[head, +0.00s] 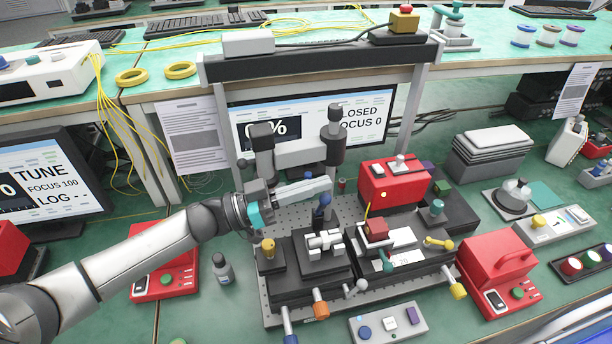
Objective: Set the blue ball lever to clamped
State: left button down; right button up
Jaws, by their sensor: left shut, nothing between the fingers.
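My left arm reaches in from the left. My left gripper (329,186) is shut and empty, its fingers pointing right. My right gripper is not in view.
A dark microscope-like column (334,135) stands close behind my fingers. A small bottle (222,268) stands below my forearm. An overhead shelf (310,61) spans the back.

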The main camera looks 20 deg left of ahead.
pick_arm(q)
jog(key=shift+s+f, duration=0.15)
jog(key=shift+f, duration=0.45)
jog(key=shift+s+d, duration=0.1)
jog(key=shift+s, duration=0.1)
jog(key=shift+s+d+f+p, duration=0.3)
jog(key=shift+s+d+p, duration=0.05)
jog(key=shift+s+p, duration=0.15)
jog(key=s+d+f+m, duration=0.1)
jog(key=s+d+f, duration=0.2)
jog(key=f, duration=0.3)
jog(key=shift+s+f+m+g+b, duration=0.3)
jog(key=shift+s+b, duration=0.1)
jog(key=shift+s, duration=0.35)
dwell(0.6)
